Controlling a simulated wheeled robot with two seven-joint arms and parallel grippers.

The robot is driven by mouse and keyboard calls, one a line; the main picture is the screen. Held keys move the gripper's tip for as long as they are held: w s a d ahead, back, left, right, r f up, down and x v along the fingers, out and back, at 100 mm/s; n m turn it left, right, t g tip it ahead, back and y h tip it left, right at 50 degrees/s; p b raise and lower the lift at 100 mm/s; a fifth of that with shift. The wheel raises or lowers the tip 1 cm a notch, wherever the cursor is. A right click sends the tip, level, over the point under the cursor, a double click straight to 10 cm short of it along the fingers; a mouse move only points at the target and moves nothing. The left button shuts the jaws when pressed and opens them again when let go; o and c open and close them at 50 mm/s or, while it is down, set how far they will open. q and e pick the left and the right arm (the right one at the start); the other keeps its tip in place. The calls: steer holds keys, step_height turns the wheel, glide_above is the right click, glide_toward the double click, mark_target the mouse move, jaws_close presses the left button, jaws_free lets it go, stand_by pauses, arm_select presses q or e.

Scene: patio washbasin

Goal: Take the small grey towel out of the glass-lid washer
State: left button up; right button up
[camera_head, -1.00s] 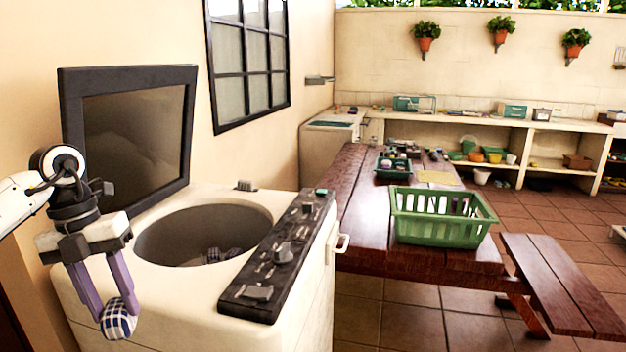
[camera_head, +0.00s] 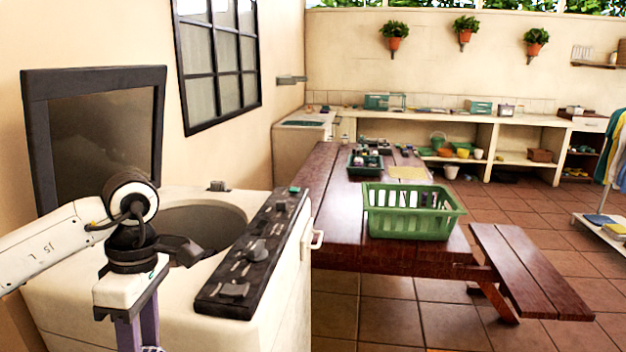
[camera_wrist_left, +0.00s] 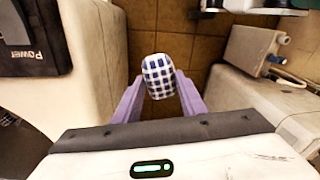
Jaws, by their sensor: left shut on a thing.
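The washer (camera_head: 70,300) is white, at the left in the head view, with its dark-framed glass lid (camera_head: 95,135) raised. The part of its round drum opening (camera_head: 215,222) that shows looks dark; my arm hides the rest, and I cannot see a grey towel. My left gripper (camera_wrist_left: 158,92) is in front of the washer, outside the drum. It is shut on a blue-and-white checked cloth bundle (camera_wrist_left: 158,76), held above the tiled floor in the left wrist view. In the head view only a sliver of the bundle (camera_head: 152,349) shows at the bottom edge. My right gripper is not in view.
A black control panel (camera_head: 250,255) runs along the washer's right side. A wooden table (camera_head: 330,215) beyond it bears a green basket (camera_head: 412,212); a bench (camera_head: 525,270) stands beside it. Tiled floor (camera_head: 385,318) is open at the front. In the wrist view, a cream box (camera_wrist_left: 250,58) stands at right.

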arm_select(q)
steer(key=s+d+f+m+t, duration=0.3)
steer(key=s+d+m, duration=0.4)
steer(key=m, duration=1.2)
steer(key=shift+s+d+f+y, duration=0.25)
steer(key=shift+d+y, duration=0.05)
steer(key=shift+d, duration=0.45)
